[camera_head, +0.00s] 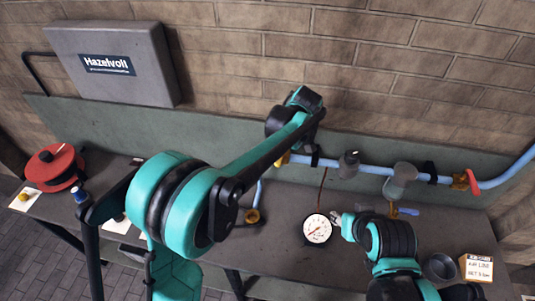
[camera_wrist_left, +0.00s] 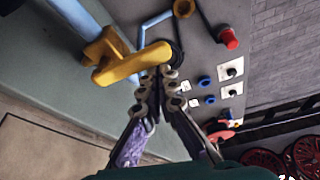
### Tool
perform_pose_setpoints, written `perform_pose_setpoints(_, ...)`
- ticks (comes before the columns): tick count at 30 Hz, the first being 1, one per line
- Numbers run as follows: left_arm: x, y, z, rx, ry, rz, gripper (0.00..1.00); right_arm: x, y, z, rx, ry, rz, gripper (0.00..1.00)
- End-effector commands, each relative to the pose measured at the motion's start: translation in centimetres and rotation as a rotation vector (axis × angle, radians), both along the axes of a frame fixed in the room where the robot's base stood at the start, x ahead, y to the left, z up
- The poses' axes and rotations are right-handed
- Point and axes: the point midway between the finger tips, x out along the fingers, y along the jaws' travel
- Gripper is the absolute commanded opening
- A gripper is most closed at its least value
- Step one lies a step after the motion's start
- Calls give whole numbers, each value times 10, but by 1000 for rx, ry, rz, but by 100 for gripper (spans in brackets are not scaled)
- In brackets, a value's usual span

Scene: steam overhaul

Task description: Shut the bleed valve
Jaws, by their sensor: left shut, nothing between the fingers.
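In the left wrist view a yellow valve handle (camera_wrist_left: 130,65) sits on a blue pipe (camera_wrist_left: 85,22). My left gripper (camera_wrist_left: 160,82) is shut and empty, its tips close under the handle's right arm; I cannot tell whether they touch. In the head view a little of the yellow handle (camera_head: 283,160) shows on the pipe below my left wrist, and the left fingers are hidden. A red-handled valve (camera_head: 472,182) is on the pipe's right end, and a blue handle (camera_head: 408,211) hangs below the pipe. No label marks the bleed valve. My right gripper (camera_head: 338,218) is beside the gauge; its opening is unclear.
A round white gauge (camera_head: 317,229) lies on the bench. A grey Hazelvolt box (camera_head: 110,63) is on the brick wall at left. A red reel (camera_head: 55,166) is at the bench's left end. A small sign (camera_head: 476,268) and dark cup (camera_head: 439,267) stand at right.

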Motion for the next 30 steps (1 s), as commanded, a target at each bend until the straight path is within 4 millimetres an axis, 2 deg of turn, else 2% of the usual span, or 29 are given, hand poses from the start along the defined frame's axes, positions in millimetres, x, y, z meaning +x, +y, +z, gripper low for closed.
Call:
perform_pose_setpoints(22, -1, -3, -1, -4, 2, -4, 0, 0, 0, -1, 0, 0, 0, 40)
perform_pose_setpoints(26, 4, 10, -1, -3, 1, -2, 0, 0, 0, -2, 0, 0, 0, 40)
perform_pose_setpoints(30, 13, 40, -1, -2, 0, -3, 0, 0, 0, -4, 0, 0, 0, 40)
